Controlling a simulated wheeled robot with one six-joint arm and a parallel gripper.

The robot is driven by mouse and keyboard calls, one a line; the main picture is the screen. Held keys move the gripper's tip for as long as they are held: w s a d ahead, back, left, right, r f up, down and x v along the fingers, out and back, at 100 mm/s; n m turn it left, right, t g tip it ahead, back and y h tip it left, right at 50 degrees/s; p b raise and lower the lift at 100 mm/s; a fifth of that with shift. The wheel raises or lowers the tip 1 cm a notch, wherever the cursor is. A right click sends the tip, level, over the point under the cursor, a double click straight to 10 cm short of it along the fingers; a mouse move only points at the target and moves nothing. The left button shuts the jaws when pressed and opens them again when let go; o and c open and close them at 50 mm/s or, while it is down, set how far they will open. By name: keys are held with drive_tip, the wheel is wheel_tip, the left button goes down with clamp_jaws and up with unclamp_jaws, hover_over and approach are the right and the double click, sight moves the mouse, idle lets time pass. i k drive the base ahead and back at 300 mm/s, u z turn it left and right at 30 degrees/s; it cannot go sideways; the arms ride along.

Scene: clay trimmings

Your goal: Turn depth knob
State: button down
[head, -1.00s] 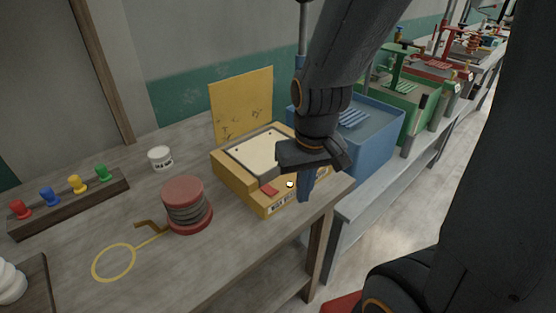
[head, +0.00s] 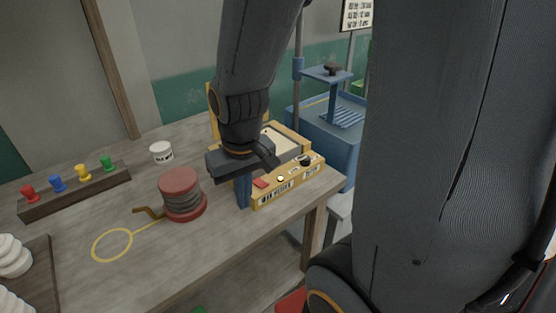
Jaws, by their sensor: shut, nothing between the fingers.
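A yellow box-shaped machine (head: 259,198) with a pale top plate stands at the table's right front corner. Its sloped front panel has a red switch (head: 261,183), a round white part (head: 281,179) and a dark knob (head: 305,160) toward the right end. Small labels sit below them, too small to read. I cannot read which label names the depth knob. My gripper (head: 243,205) points down at the left end of the panel, its blue fingers shut and empty, apart from the dark knob. My gripper and arm hide the machine's left side and much of its top.
A red-and-grey spool (head: 181,195) with a crank stands left of the machine. A white jar (head: 161,152), a rack of coloured pegs (head: 76,190) and white discs (head: 12,255) are further left. A blue machine (head: 330,140) stands behind right. The table (head: 190,250) is clear in front.

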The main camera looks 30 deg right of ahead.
sight(305, 161)
drive_tip(key=u, duration=0.1)
drive_tip(key=k, duration=0.4)
drive_tip(key=z, duration=0.85)
drive_tip(key=k, duration=0.45)
drive_tip(key=u, duration=0.85)
drive_tip(key=i, duration=0.5)
drive_tip(key=z, duration=0.5)
